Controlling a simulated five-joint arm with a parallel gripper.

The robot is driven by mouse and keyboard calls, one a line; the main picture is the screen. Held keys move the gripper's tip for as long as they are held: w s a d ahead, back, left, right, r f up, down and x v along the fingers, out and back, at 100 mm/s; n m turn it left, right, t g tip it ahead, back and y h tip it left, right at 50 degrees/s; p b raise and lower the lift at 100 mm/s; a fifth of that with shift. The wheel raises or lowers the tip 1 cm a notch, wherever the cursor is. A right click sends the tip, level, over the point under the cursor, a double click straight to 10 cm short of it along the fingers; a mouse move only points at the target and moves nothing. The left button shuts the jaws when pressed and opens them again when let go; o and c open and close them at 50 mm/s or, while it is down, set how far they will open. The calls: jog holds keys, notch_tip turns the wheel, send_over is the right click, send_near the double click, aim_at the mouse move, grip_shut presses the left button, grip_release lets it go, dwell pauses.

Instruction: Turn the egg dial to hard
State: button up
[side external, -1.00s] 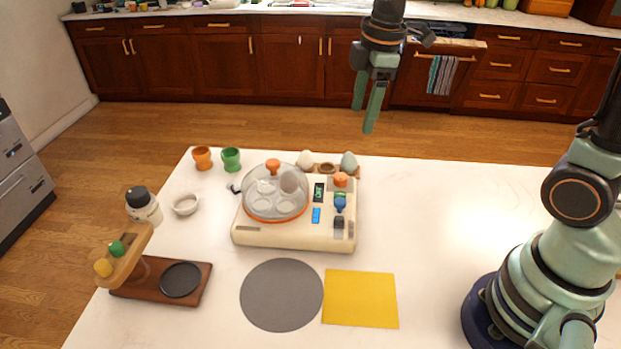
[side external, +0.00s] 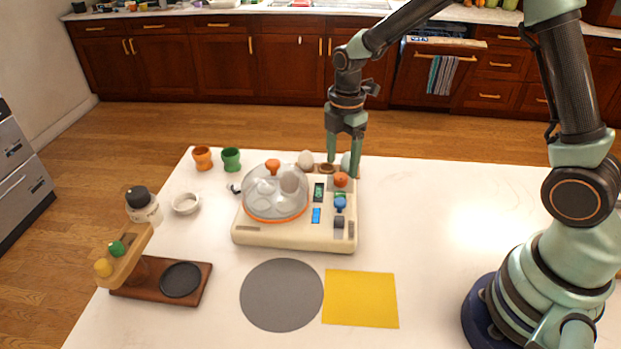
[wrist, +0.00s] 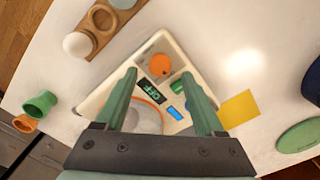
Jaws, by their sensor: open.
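A cream egg cooker (side external: 285,236) stands on the white table. An orange knob (side external: 341,180) sits at its back right; it also shows in the wrist view (wrist: 160,66). A dark display with green characters (side external: 319,192), a blue knob (side external: 340,203), a light blue panel (side external: 316,215) and a dark control (side external: 339,222) are near it. Which setting each knob points to is too small to read. My gripper (side external: 344,168) is open, pointing down, its fingertips close above the orange knob. In the wrist view the knob appears between the fingertips (wrist: 160,76), with nothing held.
A clear dome (side external: 262,190) with an orange handle covers an egg. A wooden egg rack (wrist: 103,20) with a white egg (wrist: 77,45) lies behind. Orange (side external: 202,158) and green (side external: 231,159) cups stand at back left. A grey mat (side external: 282,295) and yellow cloth (side external: 360,299) lie in front.

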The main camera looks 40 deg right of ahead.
aim_at(341, 176)
jog(key=shift+f, duration=1.8)
grip_shut()
